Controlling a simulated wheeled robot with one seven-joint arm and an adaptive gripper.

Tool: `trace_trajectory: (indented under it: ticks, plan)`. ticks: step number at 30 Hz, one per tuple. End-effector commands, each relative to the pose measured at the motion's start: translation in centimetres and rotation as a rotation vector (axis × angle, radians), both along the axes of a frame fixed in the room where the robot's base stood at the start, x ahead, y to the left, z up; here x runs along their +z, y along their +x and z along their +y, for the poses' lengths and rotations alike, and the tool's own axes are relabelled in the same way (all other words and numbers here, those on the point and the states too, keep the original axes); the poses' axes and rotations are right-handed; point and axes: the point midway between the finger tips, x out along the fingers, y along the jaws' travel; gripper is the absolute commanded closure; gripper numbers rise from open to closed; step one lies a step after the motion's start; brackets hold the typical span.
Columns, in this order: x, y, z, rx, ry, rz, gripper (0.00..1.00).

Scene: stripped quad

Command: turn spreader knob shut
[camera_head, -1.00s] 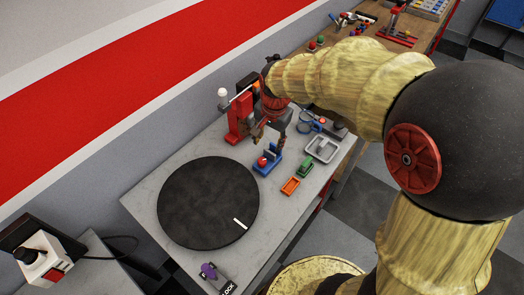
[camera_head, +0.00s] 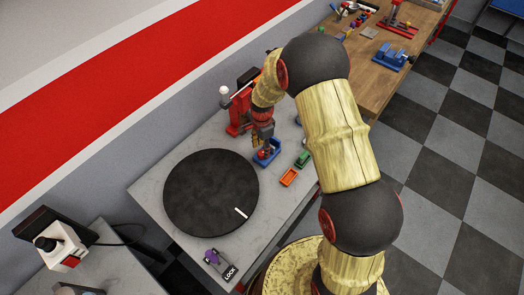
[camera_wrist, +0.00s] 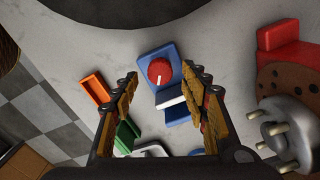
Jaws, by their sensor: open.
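The red knob (camera_wrist: 159,72) sits on top of the blue spreader (camera_wrist: 158,54) in the wrist view, with a short white line across its lower half. A white strip (camera_wrist: 171,103) crosses the spreader below the knob. In the head view the blue spreader (camera_head: 275,146) stands on the grey table, partly hidden by my gripper (camera_head: 263,144). In the wrist view my gripper (camera_wrist: 160,76) is open and empty, one finger on each side of the knob. I cannot tell its height above the knob.
A black turntable (camera_head: 210,192) lies left of the spreader. Orange (camera_head: 289,177) and green (camera_head: 302,160) trays sit to the right. A red stand (camera_head: 238,118) is behind. In the wrist view, a metal part with pegs (camera_wrist: 289,133) is at right.

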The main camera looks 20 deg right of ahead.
Motion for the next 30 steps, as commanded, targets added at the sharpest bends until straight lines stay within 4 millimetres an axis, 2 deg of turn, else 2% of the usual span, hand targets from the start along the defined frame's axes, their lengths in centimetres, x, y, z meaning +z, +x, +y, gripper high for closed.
trace_trajectory:
  ticks: [3, 6, 16, 30]
  plan:
    - [-1.4, 0.0, 0.0, 0.000, 0.000, 0.002, 0.55]
    - [-2.0, 0.1, 0.0, 0.001, 0.000, -0.001, 0.55]
    - [-2.3, 0.1, 0.0, 0.001, 0.000, -0.002, 0.56]
    - [-2.3, 0.1, 0.0, 0.001, 0.000, -0.002, 0.82]
